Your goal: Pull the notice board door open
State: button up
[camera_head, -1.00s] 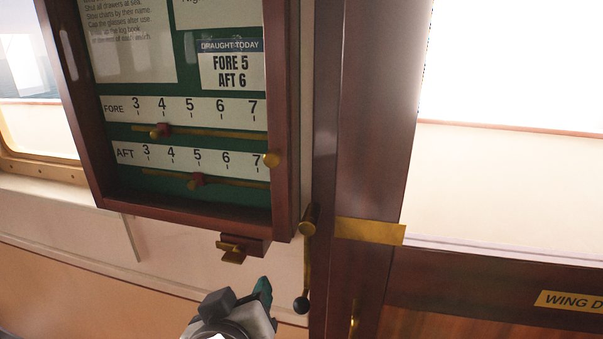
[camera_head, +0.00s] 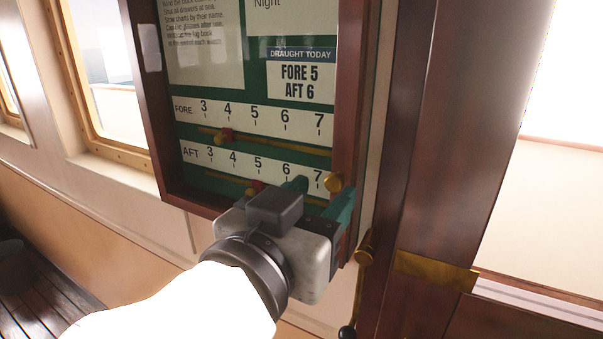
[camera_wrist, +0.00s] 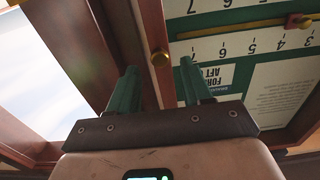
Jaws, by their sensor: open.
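The notice board (camera_head: 253,125) hangs on the wall in a dark red wooden frame, with a green back and draught scales. Its door looks shut against the frame. A round brass knob (camera_head: 333,182) sits on the door's right edge, low down. My gripper (camera_head: 318,190) is open in front of the board's lower right corner, its teal fingers pointing toward the knob. In the wrist view the knob (camera_wrist: 160,59) shows between the lines of the two fingers, around the tips; contact is not visible. My gripper hides the board's lower edge.
A brass lever (camera_head: 365,248) with a black ball end is mounted just right of the board, close to my gripper. A dark wooden post with a brass plate (camera_head: 433,270) stands further right. A window (camera_head: 110,100) is on the left.

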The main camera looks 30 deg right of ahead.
aim_at(332, 184)
jog(key=shift+p+x, duration=0.35)
jog(key=shift+x, duration=1.35)
jog(key=shift+c, duration=0.4)
grip_shut()
